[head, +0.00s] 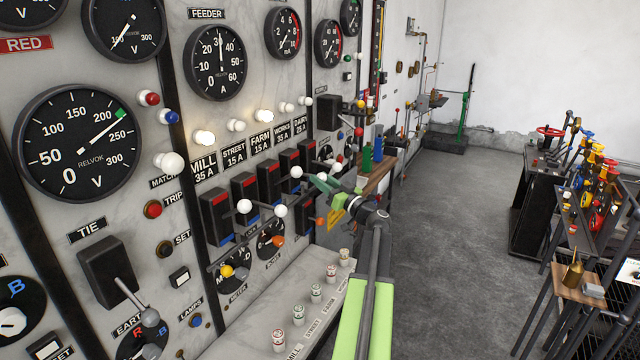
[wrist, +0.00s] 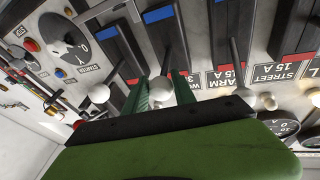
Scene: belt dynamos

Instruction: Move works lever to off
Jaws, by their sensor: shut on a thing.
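The bank of black switch boxes (head: 268,182) stands under labels reading MILL, STREET, FARM, WORKS and DAIRY. The works lever shows in the wrist view as a white ball knob (wrist: 159,90) between my green fingers. My gripper (head: 323,184), with green fingers, is at the bank in the head view, and it also shows in the wrist view (wrist: 161,88), shut on that knob. The knob is hidden by the fingers in the head view. A neighbouring white knob (wrist: 99,92) lies just left of the fingers in the wrist view, and another (wrist: 243,95) to the right, both apart from them.
The MILL and STREET side knobs (head: 244,206) stick out left of my gripper. A ledge (head: 270,315) with several labelled plugs runs below. Gauges, lamps and a tie switch (head: 108,270) fill the panel left. Open floor (head: 450,210) lies right, with a lever frame (head: 545,165) beyond.

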